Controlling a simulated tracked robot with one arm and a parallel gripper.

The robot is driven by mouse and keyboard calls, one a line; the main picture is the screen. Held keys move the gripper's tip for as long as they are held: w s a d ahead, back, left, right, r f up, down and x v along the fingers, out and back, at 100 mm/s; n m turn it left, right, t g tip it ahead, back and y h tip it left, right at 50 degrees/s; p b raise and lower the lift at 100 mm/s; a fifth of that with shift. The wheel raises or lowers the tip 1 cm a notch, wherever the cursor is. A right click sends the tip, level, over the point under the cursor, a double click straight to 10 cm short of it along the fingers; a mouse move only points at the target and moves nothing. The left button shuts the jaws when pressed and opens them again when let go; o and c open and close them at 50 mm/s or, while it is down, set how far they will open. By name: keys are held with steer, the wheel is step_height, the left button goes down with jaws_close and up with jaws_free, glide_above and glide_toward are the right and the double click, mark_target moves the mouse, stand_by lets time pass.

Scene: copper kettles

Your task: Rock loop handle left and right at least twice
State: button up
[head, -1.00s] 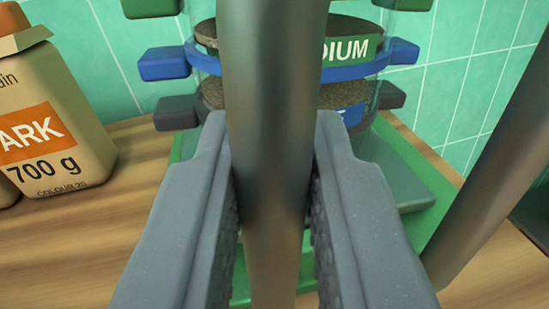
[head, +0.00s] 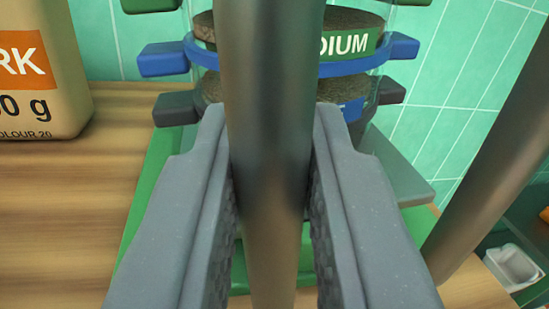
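A thick metal bar, seemingly part of the loop handle (head: 270,60), runs upright through the middle of the head view. My gripper (head: 270,140) is shut around this bar, one grey finger on each side of it. A second metal bar (head: 500,150) slants at the right and looks like another part of the same loop. Behind the held bar stands a clear stacked sieve with a blue ring (head: 345,66), dark grains and a green label ending in "DIUM". It stands on a green base (head: 150,190). The bar and fingers hide its middle.
A tan bag (head: 40,80) with an orange label stands at the left on the wooden counter (head: 60,200). A green tiled wall (head: 450,90) is behind. A small white container (head: 512,267) is at the lower right.

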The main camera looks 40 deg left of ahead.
steer(key=o, duration=0.3)
steer(key=shift+o, duration=0.2)
steer(key=p+v, duration=0.1)
steer(key=v, duration=1.2)
steer(key=shift+s+d+p, duration=0.25)
steer(key=shift+s+p, duration=0.05)
steer(key=shift+p, duration=0.1)
